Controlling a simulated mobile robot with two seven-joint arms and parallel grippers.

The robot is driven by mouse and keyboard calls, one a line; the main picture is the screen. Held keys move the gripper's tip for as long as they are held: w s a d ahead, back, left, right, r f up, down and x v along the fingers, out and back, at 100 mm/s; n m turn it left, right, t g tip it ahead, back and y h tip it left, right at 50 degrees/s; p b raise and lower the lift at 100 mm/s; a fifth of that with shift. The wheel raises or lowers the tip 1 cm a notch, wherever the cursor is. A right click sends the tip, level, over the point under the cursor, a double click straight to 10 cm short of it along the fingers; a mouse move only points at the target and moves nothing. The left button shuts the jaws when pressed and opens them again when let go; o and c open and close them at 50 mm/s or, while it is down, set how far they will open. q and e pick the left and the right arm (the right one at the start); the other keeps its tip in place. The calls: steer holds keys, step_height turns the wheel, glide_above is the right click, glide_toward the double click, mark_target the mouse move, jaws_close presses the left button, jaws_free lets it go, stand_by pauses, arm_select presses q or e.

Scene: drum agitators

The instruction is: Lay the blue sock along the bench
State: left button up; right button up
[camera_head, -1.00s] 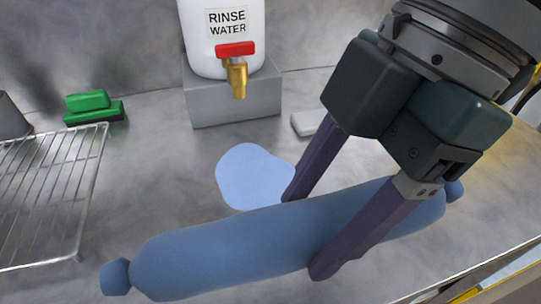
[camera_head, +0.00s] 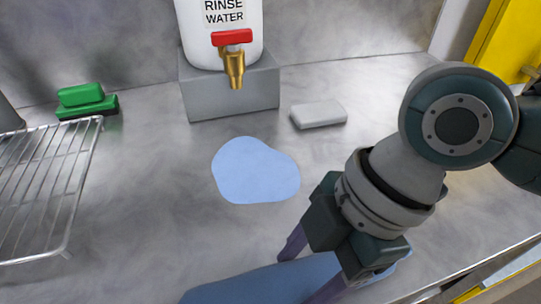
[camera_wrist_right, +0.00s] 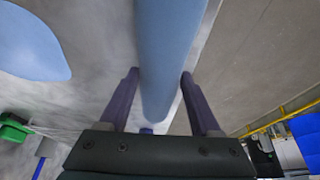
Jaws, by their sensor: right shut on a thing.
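The blue sock (camera_head: 250,285) is a long, stuffed tube at the bottom of the head view, near the front of the metal bench (camera_head: 150,200). Its near side is cut off by the picture edge. My right gripper (camera_head: 304,279) is shut on the sock, one finger on each side of it. In the right wrist view the sock (camera_wrist_right: 168,50) runs between the two purple fingers (camera_wrist_right: 158,88). I cannot tell whether the sock touches the bench. My left gripper is not in view.
A light blue puddle (camera_head: 255,170) lies behind the sock.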

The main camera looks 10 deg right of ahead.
steer(key=o, duration=1)
steer(key=shift+f, duration=0.15)
steer(key=o, duration=0.5)
steer(key=shift+c, duration=0.2)
